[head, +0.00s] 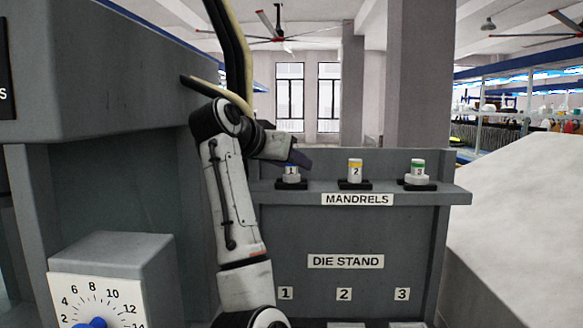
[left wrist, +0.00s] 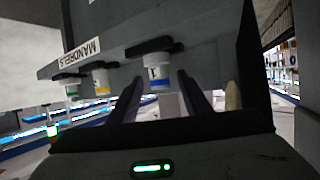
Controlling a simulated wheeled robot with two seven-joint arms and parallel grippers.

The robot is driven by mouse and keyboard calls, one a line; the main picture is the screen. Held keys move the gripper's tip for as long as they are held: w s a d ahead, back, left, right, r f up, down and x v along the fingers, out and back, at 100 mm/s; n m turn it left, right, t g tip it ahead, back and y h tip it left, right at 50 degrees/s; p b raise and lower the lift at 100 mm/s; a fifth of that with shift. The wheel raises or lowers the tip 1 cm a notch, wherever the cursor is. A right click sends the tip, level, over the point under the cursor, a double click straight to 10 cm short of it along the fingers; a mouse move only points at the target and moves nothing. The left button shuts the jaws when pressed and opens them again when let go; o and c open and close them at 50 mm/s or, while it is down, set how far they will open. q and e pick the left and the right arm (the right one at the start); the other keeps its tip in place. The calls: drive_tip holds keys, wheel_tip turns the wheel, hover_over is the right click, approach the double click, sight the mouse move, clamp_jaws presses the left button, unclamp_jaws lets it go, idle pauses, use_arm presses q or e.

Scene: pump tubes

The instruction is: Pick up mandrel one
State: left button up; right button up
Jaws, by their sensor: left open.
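Mandrel one (head: 291,172), white with a blue band and the number 1, stands upright in a dark holder at the left end of the mandrel shelf (head: 375,198). My left gripper (head: 298,158) is right by its top in the head view. In the left wrist view, which is upside down, the open, empty fingers (left wrist: 159,84) lie to either side of mandrel one (left wrist: 158,72). It appears closer to the left finger. I cannot tell whether the fingers touch it.
The die stand panel (head: 345,262) is below the shelf. A dial box (head: 112,280) and a large grey housing (head: 130,80) stand at left.

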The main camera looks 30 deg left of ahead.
use_arm(q)
drive_tip(key=shift+w+f, duration=0.25)
drive_tip(key=shift+w, duration=0.3)
clamp_jaws()
drive_tip(key=shift+r, duration=0.1)
